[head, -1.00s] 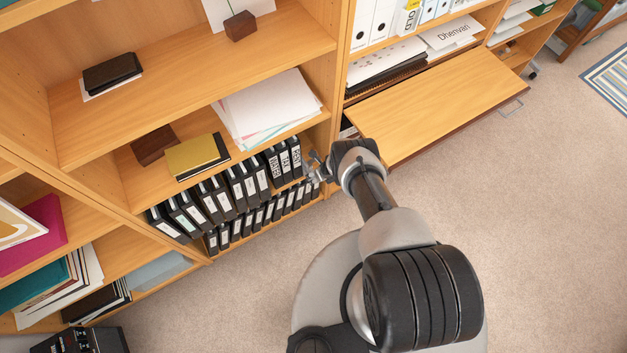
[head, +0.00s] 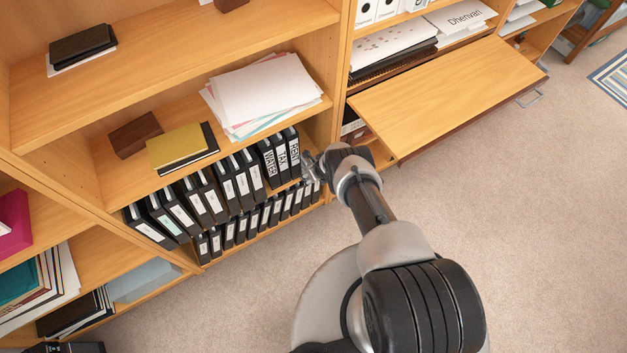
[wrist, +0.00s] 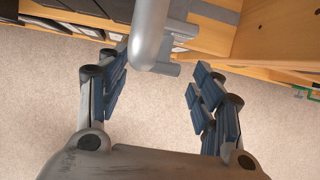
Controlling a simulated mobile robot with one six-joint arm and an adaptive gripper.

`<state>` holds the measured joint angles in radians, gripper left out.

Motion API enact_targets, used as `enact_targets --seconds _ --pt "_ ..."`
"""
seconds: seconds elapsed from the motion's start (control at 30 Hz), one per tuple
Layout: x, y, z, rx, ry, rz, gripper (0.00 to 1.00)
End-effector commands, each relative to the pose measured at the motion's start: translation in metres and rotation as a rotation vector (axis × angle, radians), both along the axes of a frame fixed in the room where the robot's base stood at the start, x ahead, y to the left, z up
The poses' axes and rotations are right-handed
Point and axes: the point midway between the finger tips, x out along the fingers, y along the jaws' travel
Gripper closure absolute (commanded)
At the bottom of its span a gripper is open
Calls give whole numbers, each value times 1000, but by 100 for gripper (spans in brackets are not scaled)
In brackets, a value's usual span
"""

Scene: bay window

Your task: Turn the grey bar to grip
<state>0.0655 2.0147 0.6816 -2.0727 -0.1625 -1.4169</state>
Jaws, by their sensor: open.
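The grey bar (wrist: 148,38) is a smooth, rounded rod in the upper middle of the wrist view. It runs down from the top edge to a rounded end, with a smaller grey piece sticking out on its right. Its upper part is cut off by the frame. My gripper (wrist: 158,84) is open, with blue-padded fingers spread apart. The bar's end lies between and beyond them in the picture, and I see no finger closed on it. In the head view my gripper (head: 314,165) is beside the binders' right end, and I cannot make out the bar there.
Black binders (head: 213,191) fill the low shelves left of my gripper. A paper stack (head: 265,92) and a yellow book (head: 177,147) lie above. The carpet (head: 480,200) is clear.

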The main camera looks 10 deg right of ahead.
Motion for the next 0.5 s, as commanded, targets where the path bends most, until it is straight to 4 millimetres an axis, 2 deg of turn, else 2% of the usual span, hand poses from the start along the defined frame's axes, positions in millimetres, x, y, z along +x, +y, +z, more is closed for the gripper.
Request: enact_targets --seconds 0.1,0.5 --pt "2 1 -7 0 -1 0 40" --pt "4 1 -7 0 -1 0 41"
